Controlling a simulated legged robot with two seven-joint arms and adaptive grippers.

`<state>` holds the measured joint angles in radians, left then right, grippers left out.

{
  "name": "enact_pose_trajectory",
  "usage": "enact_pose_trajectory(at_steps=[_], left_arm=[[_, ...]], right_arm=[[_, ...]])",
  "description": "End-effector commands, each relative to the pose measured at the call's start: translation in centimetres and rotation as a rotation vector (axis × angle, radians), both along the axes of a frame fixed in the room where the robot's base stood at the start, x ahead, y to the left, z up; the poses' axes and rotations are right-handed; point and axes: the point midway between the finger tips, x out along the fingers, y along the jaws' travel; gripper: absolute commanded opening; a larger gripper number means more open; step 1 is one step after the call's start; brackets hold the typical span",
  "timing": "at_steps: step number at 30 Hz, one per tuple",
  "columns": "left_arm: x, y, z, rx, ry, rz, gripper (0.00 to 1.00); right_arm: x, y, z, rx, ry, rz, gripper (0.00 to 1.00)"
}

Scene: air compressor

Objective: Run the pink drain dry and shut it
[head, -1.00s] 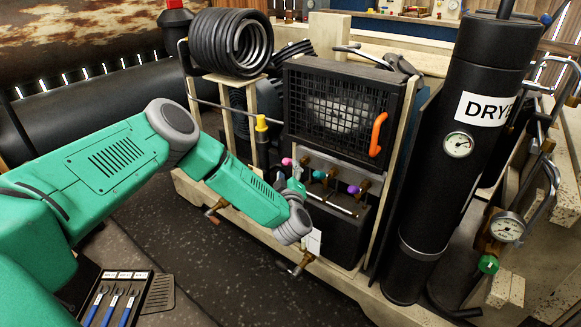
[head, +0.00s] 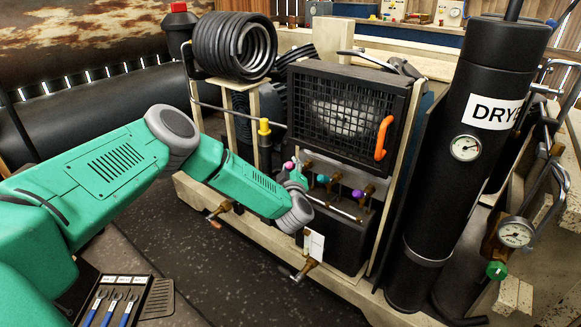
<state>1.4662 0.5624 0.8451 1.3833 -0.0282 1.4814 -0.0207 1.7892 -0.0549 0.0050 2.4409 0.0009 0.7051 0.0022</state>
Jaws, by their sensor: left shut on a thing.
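The pink drain (head: 288,166) is the leftmost of a row of coloured knobs under the caged fan, in the head view. My left arm reaches in from the left. My left gripper (head: 296,177) is at the pink drain and shut on it. The wrist and gripper hide most of the drain's body and its outlet, so I cannot see whether anything flows out. A teal knob (head: 322,179) and a purple knob (head: 358,193) sit to the right on brass fittings. My right gripper is not in view.
The fan cage (head: 345,110) with an orange handle (head: 383,138) stands just above the knobs. A black dryer cylinder (head: 455,190) with gauges stands at right. A black coil (head: 234,45) is at upper left. A tool tray (head: 150,297) lies at lower left.

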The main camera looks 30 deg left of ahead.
Motion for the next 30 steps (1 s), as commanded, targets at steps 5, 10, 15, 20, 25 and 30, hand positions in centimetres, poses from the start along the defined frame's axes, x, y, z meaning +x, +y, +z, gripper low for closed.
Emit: enact_pose_trajectory(at_steps=[5,10,15,20,25,30], left_arm=[[0.1,0.4,0.5,0.009,0.050,0.008,0.00],[0.1,0.4,0.3,0.009,0.065,0.008,0.00],[0.2,0.4,0.3,0.008,0.063,0.008,0.33],[0.2,0.3,0.3,0.008,0.063,0.007,0.41],[0.1,0.2,0.3,0.008,0.063,0.005,0.41],[-1.0,-0.7,0.3,0.006,0.064,0.003,0.41]], right_arm=[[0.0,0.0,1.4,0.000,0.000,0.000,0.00],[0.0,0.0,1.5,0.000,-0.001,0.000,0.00],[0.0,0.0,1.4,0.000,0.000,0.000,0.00],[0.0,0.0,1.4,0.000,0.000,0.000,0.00],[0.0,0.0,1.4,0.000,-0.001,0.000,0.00],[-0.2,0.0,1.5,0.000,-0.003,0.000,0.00]])
